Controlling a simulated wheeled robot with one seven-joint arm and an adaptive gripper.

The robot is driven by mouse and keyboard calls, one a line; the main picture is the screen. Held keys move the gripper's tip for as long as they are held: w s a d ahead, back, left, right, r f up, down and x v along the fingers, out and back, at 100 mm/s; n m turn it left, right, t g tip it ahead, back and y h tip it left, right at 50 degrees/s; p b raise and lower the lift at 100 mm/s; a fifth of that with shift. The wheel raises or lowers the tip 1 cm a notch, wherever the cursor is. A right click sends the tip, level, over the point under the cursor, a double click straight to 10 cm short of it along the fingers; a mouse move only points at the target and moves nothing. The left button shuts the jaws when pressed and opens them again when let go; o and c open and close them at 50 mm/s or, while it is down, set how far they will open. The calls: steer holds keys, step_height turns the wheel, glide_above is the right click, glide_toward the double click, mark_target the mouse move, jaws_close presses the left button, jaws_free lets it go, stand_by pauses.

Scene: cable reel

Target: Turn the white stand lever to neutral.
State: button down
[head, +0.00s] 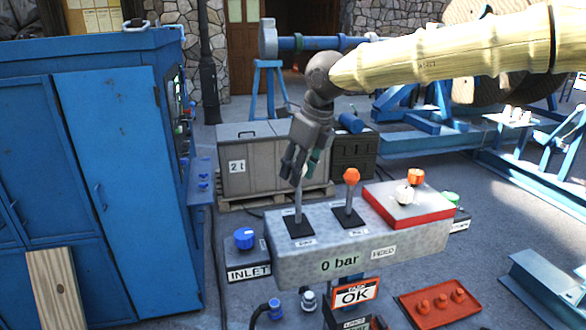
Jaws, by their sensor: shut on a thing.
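The white stand lever (298,204) rises from a black slotted plate at the left of the grey control console (290,262). Its shaft stands nearly upright, with a slight lean. My gripper (300,168) comes down from above and is shut on the lever's top. The fingers hide most of the white knob. The small label in front of the lever is too small to read. A second lever with an orange knob (351,176) stands just to the right on the same console.
A red-edged box (408,207) with a white knob and an orange knob sits on the console's right end. A blue INLET valve (245,238) is at the left. A grey crate (262,160) stands behind. A tall blue cabinet (115,180) fills the left side.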

steer(key=c, duration=0.9)
jaws_free()
steer(key=shift+c, duration=0.2)
steer(key=v, duration=1.2)
steer(key=shift+w, duration=0.1)
